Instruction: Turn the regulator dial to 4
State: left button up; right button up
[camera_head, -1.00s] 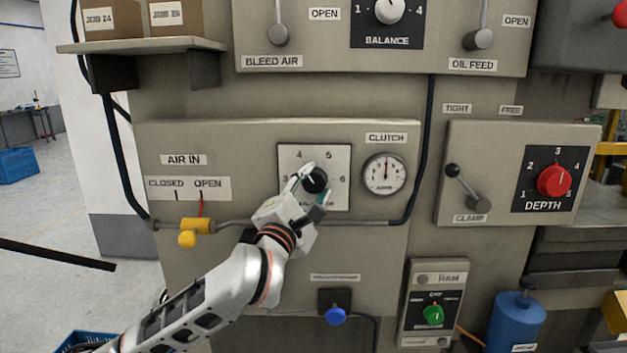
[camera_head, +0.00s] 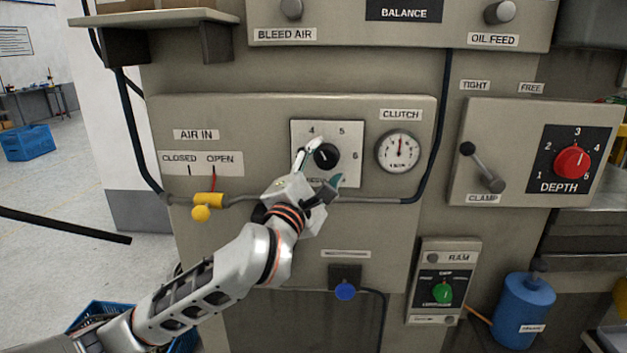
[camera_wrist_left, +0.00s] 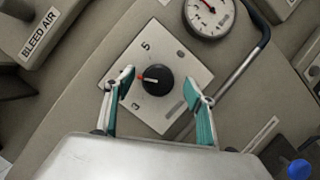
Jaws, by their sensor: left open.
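The regulator dial (camera_head: 326,157) is a round black knob on a white plate (camera_head: 348,131) with printed numbers. In the left wrist view, the dial (camera_wrist_left: 158,80) has a red mark on its left side, between the printed 5 and 3. The spot it points at is covered by a finger, so the 4 cannot be read there. In the head view the 4 shows at the plate's upper left. My left gripper (camera_head: 320,169) is open, its teal-padded fingers (camera_wrist_left: 160,84) on either side of the dial with visible gaps. My right gripper is not in view.
The clutch gauge (camera_head: 399,151) sits right of the plate. The yellow air valve (camera_head: 206,202) and its pipe lie at lower left. The clamp lever (camera_head: 482,167) and red depth dial (camera_head: 571,161) are further right. A blue knob (camera_head: 345,291) is below.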

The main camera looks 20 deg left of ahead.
pick_arm(q)
jog(key=v, duration=1)
jog(key=shift+s, duration=0.35)
